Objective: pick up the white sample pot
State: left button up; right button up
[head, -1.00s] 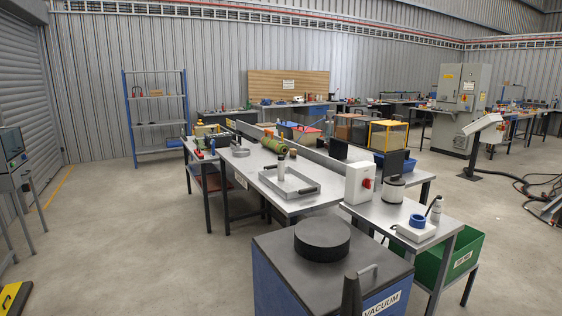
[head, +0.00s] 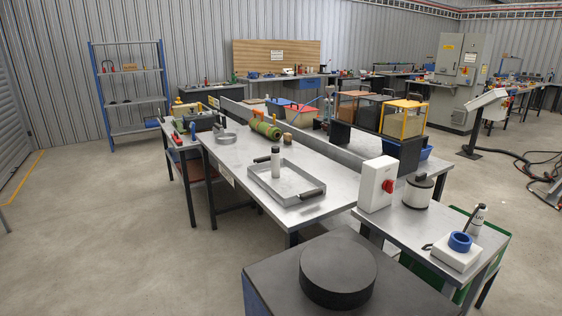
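No thing in view is clearly marked as the white sample pot. A slim white bottle with a dark band (head: 275,164) stands upright in the grey metal tray (head: 262,188) on the long bench. Neither of my grippers is in view.
A white box with a red switch (head: 377,184) and a blue ring (head: 460,242) are on the side table (head: 400,220). A dark-topped cabinet (head: 280,282) blocks the front. Floor at left is clear.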

aim_at(275, 159)
jog(key=k, duration=0.5)
jog(key=u, duration=1.15)
jog(key=i, duration=2.8)
jog(key=z, duration=1.95)
